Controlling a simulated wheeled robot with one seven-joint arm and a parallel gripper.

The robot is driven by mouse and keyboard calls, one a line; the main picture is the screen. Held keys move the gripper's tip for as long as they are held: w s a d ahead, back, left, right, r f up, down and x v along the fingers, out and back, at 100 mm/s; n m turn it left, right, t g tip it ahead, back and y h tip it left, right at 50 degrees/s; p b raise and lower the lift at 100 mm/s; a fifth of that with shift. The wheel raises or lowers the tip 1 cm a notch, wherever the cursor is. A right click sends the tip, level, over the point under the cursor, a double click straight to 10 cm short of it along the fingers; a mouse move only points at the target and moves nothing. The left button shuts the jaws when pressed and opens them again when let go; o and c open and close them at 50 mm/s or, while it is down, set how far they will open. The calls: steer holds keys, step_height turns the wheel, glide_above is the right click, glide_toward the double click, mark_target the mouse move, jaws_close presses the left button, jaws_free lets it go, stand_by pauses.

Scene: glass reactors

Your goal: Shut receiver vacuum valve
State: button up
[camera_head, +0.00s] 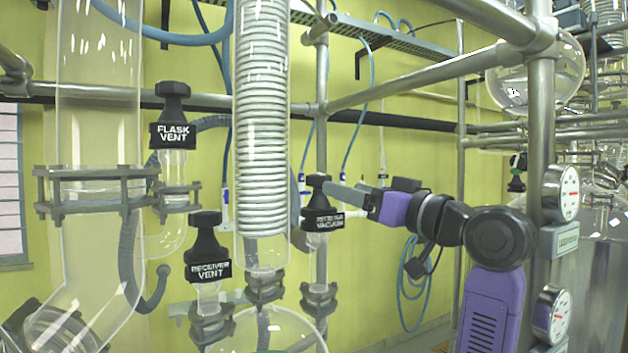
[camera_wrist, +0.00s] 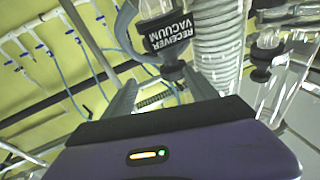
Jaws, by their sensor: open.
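The receiver vacuum valve (camera_head: 318,192) has a black cap labelled RECEIVER VACUUM and sits on a clear glass stem beside the coiled condenser. My gripper (camera_head: 334,190) reaches in from the right, its fingers at the height of the valve's handle. In the wrist view, the valve's label (camera_wrist: 168,33) lies just past the fingertips. My open gripper (camera_wrist: 158,80) has one finger on each side, with the black handle end close to the right finger. I cannot tell whether either finger touches it.
The receiver vent valve (camera_head: 207,255) and flask vent valve (camera_head: 172,125) stand to the left. The glass coil condenser (camera_head: 262,120) is close beside the valve. Metal frame bars (camera_head: 420,78) run above my arm, and an upright post (camera_head: 541,130) with gauges stands at right.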

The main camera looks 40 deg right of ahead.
mark_target(317, 181)
steer(key=w+p, duration=0.1)
steer(key=w+a+r+n+g+y, duration=0.1)
steer(key=w, duration=0.1)
steer(key=w+a+r+n+g+p, duration=0.1)
steer(key=shift+w+y+p, duration=0.3)
steer(key=shift+w+y, duration=0.1)
steer(key=shift+w+f, duration=0.15)
steer(key=shift+w, duration=0.6)
steer(key=c, duration=1.4)
steer(key=shift+a, duration=0.1)
steer(key=shift+h, duration=0.3)
steer(key=m+h, duration=0.2)
steer(key=h, duration=0.2)
steer(key=m+g+h, duration=0.1)
steer(key=m+h, duration=0.2)
steer(key=h, duration=0.1)
steer(key=shift+a+g, duration=0.2)
steer(key=shift+g, duration=0.1)
steer(key=m+g+h, duration=0.4)
steer(key=m+h, duration=0.1)
steer(key=h, duration=0.1)
steer(key=shift+d+g, duration=0.1)
steer(key=shift+g, duration=0.2)
